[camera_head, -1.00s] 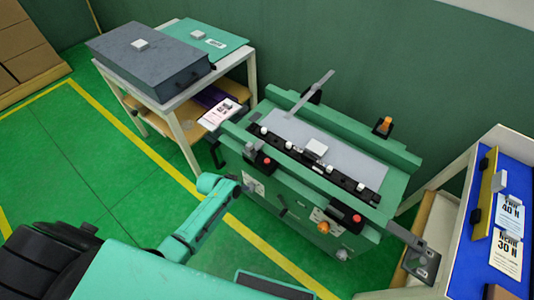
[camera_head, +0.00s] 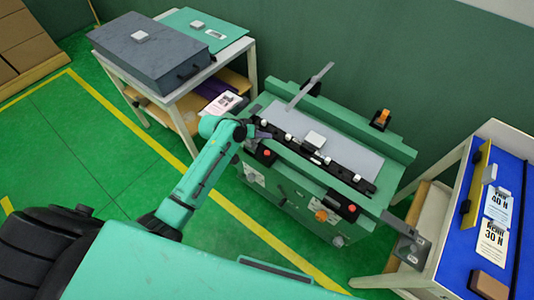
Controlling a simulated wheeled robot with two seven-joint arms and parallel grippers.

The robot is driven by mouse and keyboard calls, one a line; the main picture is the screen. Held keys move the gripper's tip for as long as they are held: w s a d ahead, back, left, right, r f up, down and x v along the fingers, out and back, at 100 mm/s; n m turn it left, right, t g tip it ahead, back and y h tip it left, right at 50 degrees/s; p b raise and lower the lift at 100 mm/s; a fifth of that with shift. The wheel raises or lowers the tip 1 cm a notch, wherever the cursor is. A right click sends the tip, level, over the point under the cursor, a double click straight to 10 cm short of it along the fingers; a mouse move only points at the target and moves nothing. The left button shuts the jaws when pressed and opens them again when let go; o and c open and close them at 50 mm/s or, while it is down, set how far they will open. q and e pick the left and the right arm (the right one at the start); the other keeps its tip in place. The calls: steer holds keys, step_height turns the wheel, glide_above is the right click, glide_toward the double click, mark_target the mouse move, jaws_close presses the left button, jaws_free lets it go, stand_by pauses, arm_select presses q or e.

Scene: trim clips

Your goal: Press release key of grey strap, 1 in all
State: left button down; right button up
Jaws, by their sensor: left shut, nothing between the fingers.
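A green fixture (camera_head: 345,122) holds a light grey panel (camera_head: 350,140) with a black strip along its near edge, carrying several white clips. One grey strap (camera_head: 311,86) stands raised at a slant over the far left side. Another grey strap (camera_head: 404,240) sticks out at the near right corner. Black blocks with red keys sit on the near side, one red key at left (camera_head: 267,153) and one at right (camera_head: 351,208). I cannot tell which key belongs to which strap. My left gripper (camera_head: 263,133) is shut and empty, at the strip's left end, just above the left red key. My right gripper is out of view.
A white block (camera_head: 314,141) sits on the strip. Orange knobs show at the back right (camera_head: 382,117) and on the front (camera_head: 321,215). A table with a grey case (camera_head: 152,50) stands at left. A blue-topped bench (camera_head: 460,262) with labelled cards stands at right.

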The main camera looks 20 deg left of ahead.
arm_select(q)
steer(key=b, duration=0.6)
glide_above(265, 156)
step_height(265, 156, down, 7)
steer(key=shift+f, duration=0.1)
steer(key=shift+f+b, duration=0.3)
steer(key=shift+f, duration=0.05)
steer(key=shift+f, duration=0.1)
stand_by(1.1)
steer(key=shift+f, duration=0.3)
